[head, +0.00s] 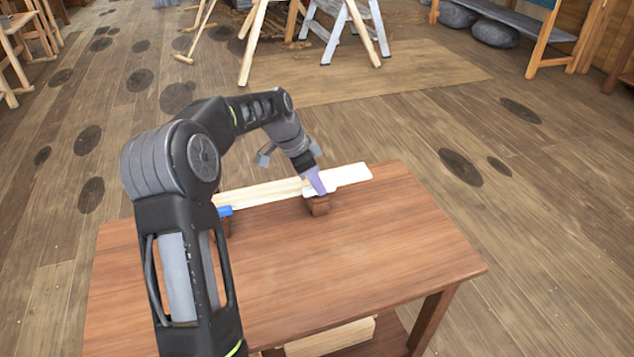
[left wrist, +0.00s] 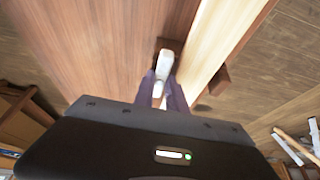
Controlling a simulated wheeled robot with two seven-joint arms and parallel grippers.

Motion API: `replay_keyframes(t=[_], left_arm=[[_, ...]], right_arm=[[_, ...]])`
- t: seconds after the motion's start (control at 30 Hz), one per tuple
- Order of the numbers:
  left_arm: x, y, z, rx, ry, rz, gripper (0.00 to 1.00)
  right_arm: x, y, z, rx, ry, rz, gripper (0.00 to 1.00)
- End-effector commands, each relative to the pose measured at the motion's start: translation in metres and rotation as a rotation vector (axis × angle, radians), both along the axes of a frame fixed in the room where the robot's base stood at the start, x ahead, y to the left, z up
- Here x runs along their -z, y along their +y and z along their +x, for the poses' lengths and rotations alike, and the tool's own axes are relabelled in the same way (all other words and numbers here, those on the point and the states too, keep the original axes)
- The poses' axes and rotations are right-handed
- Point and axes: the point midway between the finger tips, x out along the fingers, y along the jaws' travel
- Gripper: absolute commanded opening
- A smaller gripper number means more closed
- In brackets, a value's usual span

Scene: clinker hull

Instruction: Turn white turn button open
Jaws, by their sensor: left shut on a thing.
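The white turn button (left wrist: 164,65) sits on a dark brown block (head: 319,207) beside a pale plank (head: 256,192) on the table. In the left wrist view its far end shows beyond my fingertips, over the block (left wrist: 172,45). My left gripper (head: 319,186), with purple fingers, is shut on the button from above. It also shows in the left wrist view (left wrist: 163,88). In the head view the fingers partly cover the button, so its exact angle to the plank is hard to tell. My right gripper is in neither view.
A blue piece (head: 225,211) sits on another block at the plank's left part, partly behind my left arm. The brown table (head: 400,255) is clear in front. Trestles (head: 254,45) stand on the floor beyond.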

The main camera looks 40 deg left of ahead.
Motion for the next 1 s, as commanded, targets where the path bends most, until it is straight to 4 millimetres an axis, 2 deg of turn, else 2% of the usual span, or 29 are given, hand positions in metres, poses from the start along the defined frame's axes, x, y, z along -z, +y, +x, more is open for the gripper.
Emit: replay_keyframes(t=[0.23, 0.27, 0.5, 0.83, 1.0], left_arm=[[0.000, 0.001, 0.000, 0.002, -0.001, 0.003, 0.00], [0.000, 0.001, 0.000, 0.002, -0.001, 0.003, 0.18], [0.000, 0.000, 0.000, 0.001, 0.000, 0.002, 0.38], [-0.002, 0.001, -0.001, 0.000, 0.000, 0.001, 0.38], [-0.018, 0.005, -0.005, -0.001, -0.002, 0.003, 0.38]], right_arm=[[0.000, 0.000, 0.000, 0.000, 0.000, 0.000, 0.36], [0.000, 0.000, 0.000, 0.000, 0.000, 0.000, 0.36], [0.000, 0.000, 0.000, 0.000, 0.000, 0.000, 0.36], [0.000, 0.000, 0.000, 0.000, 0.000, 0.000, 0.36], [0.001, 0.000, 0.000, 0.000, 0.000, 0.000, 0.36]])
